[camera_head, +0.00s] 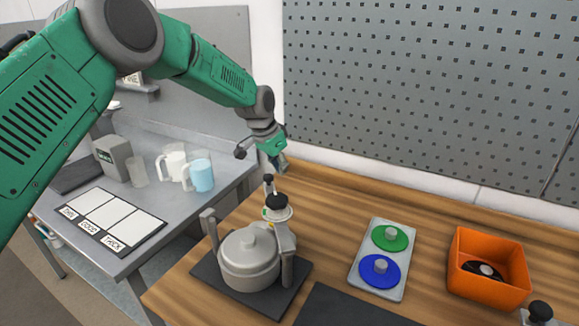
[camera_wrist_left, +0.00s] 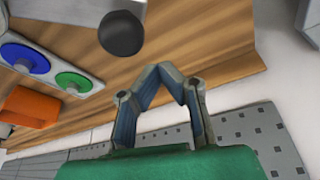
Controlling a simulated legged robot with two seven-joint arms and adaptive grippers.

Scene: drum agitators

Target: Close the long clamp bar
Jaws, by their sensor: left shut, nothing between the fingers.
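A grey lidded pot (camera_head: 248,262) stands on a dark mat (camera_head: 207,274) on the wooden bench. Grey clamp parts (camera_head: 286,240) stand close around its right and far sides, topped by a black knob (camera_head: 276,202). I cannot tell clearly which part is the long clamp bar. My left gripper (camera_head: 281,164) hangs above and beyond the clamp, apart from it. In the left wrist view its fingers (camera_wrist_left: 172,72) meet at the tips and hold nothing. A black ball knob (camera_wrist_left: 121,33) is in front of them, not touching. My right gripper does not show.
To the right are a grey tray (camera_head: 366,283) with green and blue discs and an orange bin (camera_head: 487,285). Left is a grey table (camera_head: 212,142) with mugs and a labelled board. A perforated wall panel (camera_head: 430,90) rises behind the bench.

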